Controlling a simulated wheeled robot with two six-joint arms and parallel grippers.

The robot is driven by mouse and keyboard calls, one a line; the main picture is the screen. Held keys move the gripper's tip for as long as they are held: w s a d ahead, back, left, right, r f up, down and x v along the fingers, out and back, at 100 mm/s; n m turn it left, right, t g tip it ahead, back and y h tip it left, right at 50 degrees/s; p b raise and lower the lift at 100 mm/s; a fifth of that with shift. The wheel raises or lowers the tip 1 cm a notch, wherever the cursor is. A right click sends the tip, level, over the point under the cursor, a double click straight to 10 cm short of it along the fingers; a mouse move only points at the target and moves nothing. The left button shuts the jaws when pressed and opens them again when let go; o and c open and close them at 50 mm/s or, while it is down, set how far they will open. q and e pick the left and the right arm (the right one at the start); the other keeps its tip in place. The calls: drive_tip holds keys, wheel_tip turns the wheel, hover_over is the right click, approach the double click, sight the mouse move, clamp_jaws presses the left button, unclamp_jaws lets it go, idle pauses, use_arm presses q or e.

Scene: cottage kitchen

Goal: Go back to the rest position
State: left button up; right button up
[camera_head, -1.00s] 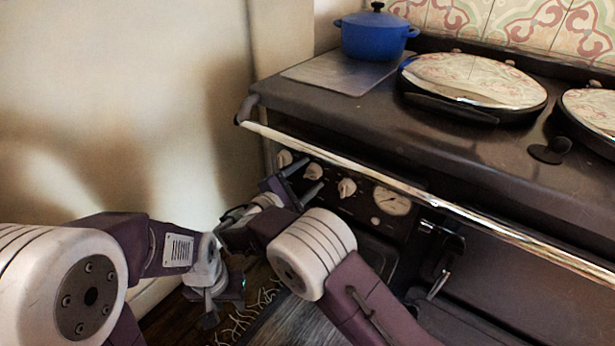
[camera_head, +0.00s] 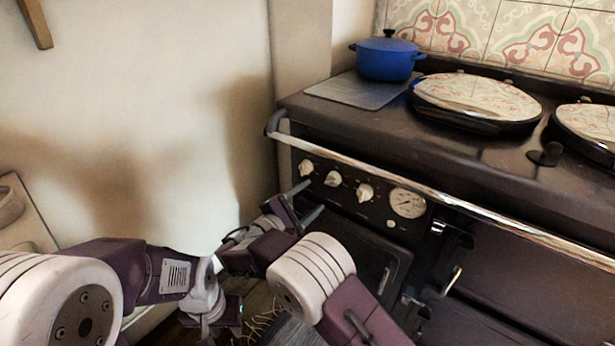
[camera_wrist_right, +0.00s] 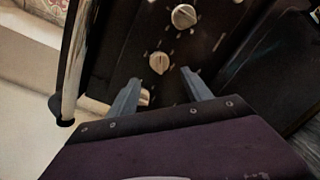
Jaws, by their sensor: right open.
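My right gripper (camera_head: 305,203) is in front of the stove's left end, just below and left of the control knobs. Its two fingers are apart with nothing between them; the fingers also show in the right wrist view (camera_wrist_right: 162,92), with a knob (camera_wrist_right: 159,62) beyond the gap. My left gripper (camera_head: 226,318) hangs low at the bottom of the head view, left of my right forearm. Its fingers are small and dark, so its opening is unclear.
The dark stove (camera_head: 470,165) fills the right side, with a chrome rail (camera_head: 400,178) along its front. A blue pot (camera_head: 386,58) stands on a grey plate (camera_head: 345,92) at the back left of the top. A bare wall (camera_head: 150,120) is at left.

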drive_tip(key=s+d+f+m+g+y, duration=0.25)
drive_tip(key=s+d+f+g, duration=0.3)
drive_tip(key=d, duration=0.35)
drive_tip(key=s+d+f+m+g+y, duration=0.1)
drive_tip(key=s+d+f+m+g, duration=0.4)
drive_tip(key=d, duration=0.3)
drive_tip(key=s+f+m+g+y, duration=0.3)
drive_tip(key=s+m+y, duration=0.55)
drive_tip(key=s, duration=0.75)
wheel_tip(320, 180, up, 34)
drive_tip(key=m+t+p, duration=0.1)
drive_tip(key=m+p, duration=0.1)
drive_tip(key=p, duration=3.2)
drive_tip(key=shift+s+r+m+h+p, duration=0.2)
drive_tip(key=shift+s+m+h+p, duration=0.1)
drive_tip(key=shift+m+h+p, duration=0.1)
